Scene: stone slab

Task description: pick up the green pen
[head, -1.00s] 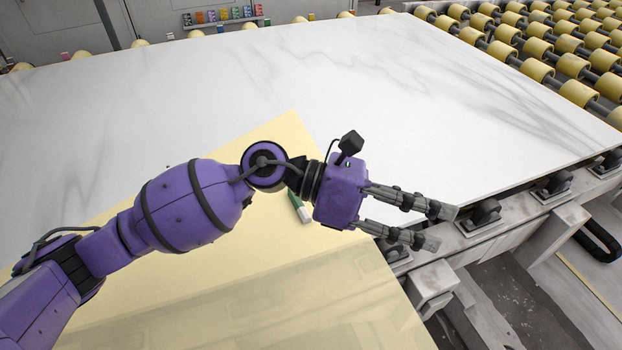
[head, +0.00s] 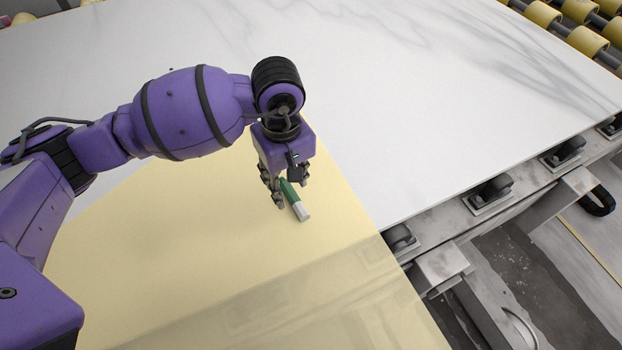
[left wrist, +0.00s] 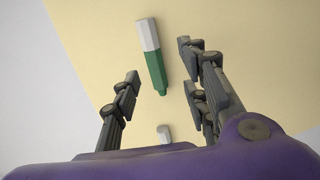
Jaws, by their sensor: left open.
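The green pen (head: 294,200) has a green body and a white end, and lies on the cream sheet on the slab. My left gripper (head: 290,193) points down over the green end of the pen, its fingers apart. In the left wrist view the pen (left wrist: 154,62) lies ahead, with its green end toward the gap between the open fingers (left wrist: 160,80). Nothing is held. Whether the fingertips touch the sheet cannot be told. My right gripper is not in view.
The cream sheet (head: 170,250) covers the near part of the white stone slab (head: 400,110). A small white piece (left wrist: 164,133) shows between the finger bases in the left wrist view. A metal frame with rollers (head: 490,190) runs along the slab's right edge.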

